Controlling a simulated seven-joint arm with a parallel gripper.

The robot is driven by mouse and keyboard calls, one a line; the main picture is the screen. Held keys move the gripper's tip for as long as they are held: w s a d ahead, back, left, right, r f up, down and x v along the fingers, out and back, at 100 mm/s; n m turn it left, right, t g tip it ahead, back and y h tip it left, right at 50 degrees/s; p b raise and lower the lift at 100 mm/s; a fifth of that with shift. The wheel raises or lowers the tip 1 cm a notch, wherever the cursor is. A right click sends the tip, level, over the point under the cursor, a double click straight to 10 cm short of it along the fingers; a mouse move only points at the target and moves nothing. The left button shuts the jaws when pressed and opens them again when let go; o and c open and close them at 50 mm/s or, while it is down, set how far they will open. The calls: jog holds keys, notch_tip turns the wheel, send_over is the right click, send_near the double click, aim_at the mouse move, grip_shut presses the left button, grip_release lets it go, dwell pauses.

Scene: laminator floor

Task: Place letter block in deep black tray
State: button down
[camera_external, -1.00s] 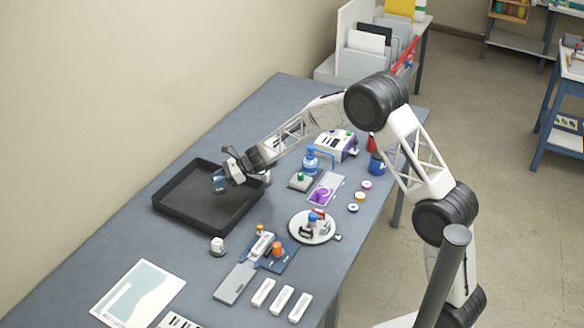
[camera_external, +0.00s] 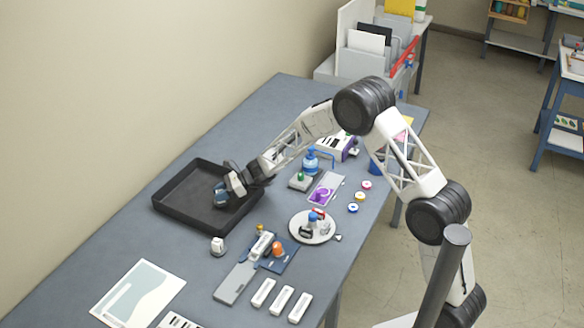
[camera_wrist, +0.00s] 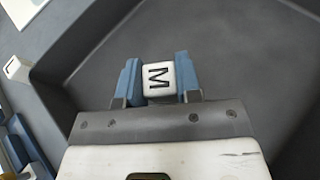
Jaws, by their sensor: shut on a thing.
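The letter block (camera_wrist: 158,79) is a small white cube with a black M, seen in the wrist view between two blue fingers. My gripper (camera_wrist: 158,82) is shut on it. In the external view my gripper (camera_external: 221,194) is over the inside of the deep black tray (camera_external: 178,219), near its right part. The tray also fills much of the wrist view (camera_wrist: 230,50), with its floor around the block. I cannot tell whether the block touches the tray floor. The block is hidden in the external view.
A small white object (camera_external: 217,246) stands in front of the tray. A round white plate (camera_external: 300,234) with several small items lies to the right. A blue bottle-like object (camera_external: 310,162) stands behind it. White bars (camera_external: 281,300) lie near the front edge.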

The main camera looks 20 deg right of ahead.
jog(key=shift+f, duration=0.5)
jog(key=shift+f, duration=0.15)
jog(key=c, duration=0.8)
grip_release()
jog(key=shift+d+r, duration=0.35)
jog(key=shift+d, duration=0.2)
jog(key=shift+v, duration=1.05)
notch_tip(320, 180, up, 7)
jog(key=shift+a, duration=0.15)
